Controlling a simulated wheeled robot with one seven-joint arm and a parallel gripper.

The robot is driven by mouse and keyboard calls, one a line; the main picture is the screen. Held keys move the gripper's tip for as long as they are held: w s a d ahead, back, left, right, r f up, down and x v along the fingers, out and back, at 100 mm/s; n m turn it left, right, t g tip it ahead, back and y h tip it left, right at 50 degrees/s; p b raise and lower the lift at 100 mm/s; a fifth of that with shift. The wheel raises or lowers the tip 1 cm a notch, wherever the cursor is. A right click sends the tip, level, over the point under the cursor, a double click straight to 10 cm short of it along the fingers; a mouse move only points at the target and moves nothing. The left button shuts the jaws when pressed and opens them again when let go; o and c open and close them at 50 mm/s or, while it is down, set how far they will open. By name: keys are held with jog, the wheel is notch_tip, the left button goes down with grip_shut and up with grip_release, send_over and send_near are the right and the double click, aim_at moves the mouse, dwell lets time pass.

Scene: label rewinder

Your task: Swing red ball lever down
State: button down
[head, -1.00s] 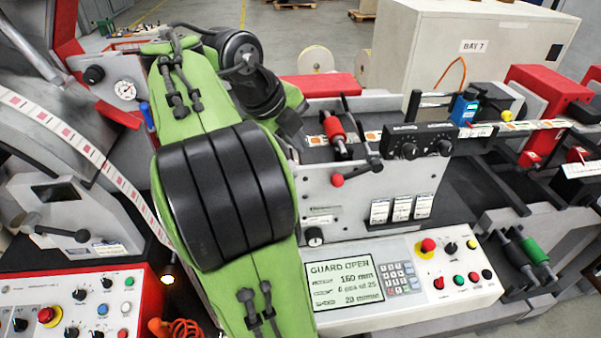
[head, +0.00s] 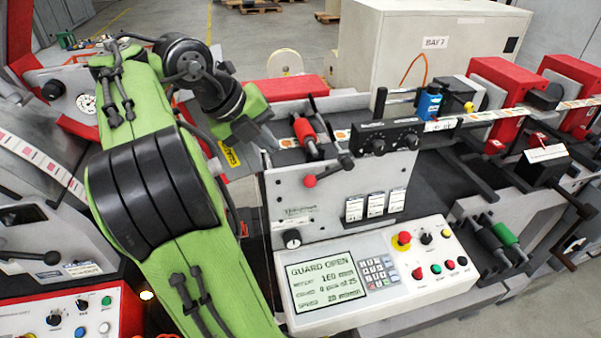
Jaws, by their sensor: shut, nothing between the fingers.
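The red ball (head: 310,181) sits at the lower left end of a short dark lever (head: 329,172) on the front of the light grey machine panel. The lever slopes up to the right to a dark pivot near the panel's top edge. My green arm reaches in from the bottom left, and its end with my gripper (head: 268,140) is above and left of the red ball, apart from it. My gripper is small and dark here; it is shut and empty, and its fingertips are hard to make out.
A black knob box (head: 388,138) is to the right. Below is a control panel (head: 375,275) with a screen reading GUARD OPEN. The panel front around the ball is free.

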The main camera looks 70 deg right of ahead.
aim_at(307, 179)
jog(key=b+x, duration=0.6)
jog(key=x, duration=0.8)
jog(key=shift+b, duration=0.3)
